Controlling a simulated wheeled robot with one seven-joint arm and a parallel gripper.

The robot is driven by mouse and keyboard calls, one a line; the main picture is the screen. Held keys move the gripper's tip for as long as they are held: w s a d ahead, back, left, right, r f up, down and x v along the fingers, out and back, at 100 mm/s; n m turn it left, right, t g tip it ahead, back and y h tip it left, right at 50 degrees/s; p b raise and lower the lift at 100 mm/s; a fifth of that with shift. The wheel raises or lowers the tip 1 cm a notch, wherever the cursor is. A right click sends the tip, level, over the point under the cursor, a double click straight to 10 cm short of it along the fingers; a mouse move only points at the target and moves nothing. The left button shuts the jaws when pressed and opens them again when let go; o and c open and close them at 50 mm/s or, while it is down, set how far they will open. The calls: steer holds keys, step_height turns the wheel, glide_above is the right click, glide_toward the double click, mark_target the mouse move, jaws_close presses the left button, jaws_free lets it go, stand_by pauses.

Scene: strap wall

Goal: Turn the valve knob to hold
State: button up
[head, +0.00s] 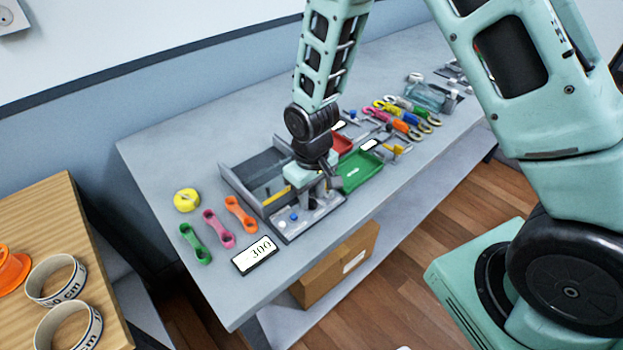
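My gripper (317,187) points down over a small grey fixture (284,232) at the near edge of the grey table. The fixture carries a small blue round part (294,216) and a white part beside it. I cannot tell whether either is the valve knob; my gripper and wrist hide the right part of the fixture. The fingers are small and partly hidden here, so their opening and any contact cannot be told. A display (254,255) at the front left reads 300.
A grey open box (232,183) stands behind the fixture. A green bin (362,168) and a red bin (342,143) stand to the right. Green, pink and orange links and yellow tape (186,200) lie left. Several coloured tools lie farther right. A wooden table (40,215) stands at left.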

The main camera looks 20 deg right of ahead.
mark_target(312, 199)
step_height(312, 199, up, 17)
steer(key=b, duration=0.1)
steer(key=shift+r, duration=0.15)
stand_by(0.5)
steer(key=s+a+n, duration=0.2)
steer(key=s+a, duration=0.1)
steer(key=s, duration=0.7)
steer(key=s+a+r+n, duration=0.1)
steer(key=s+a+n, duration=0.1)
steer(key=s, duration=0.9)
steer(key=shift+a+r+y, duration=0.2)
steer(key=shift+a+y, duration=0.1)
steer(key=shift+a, duration=0.2)
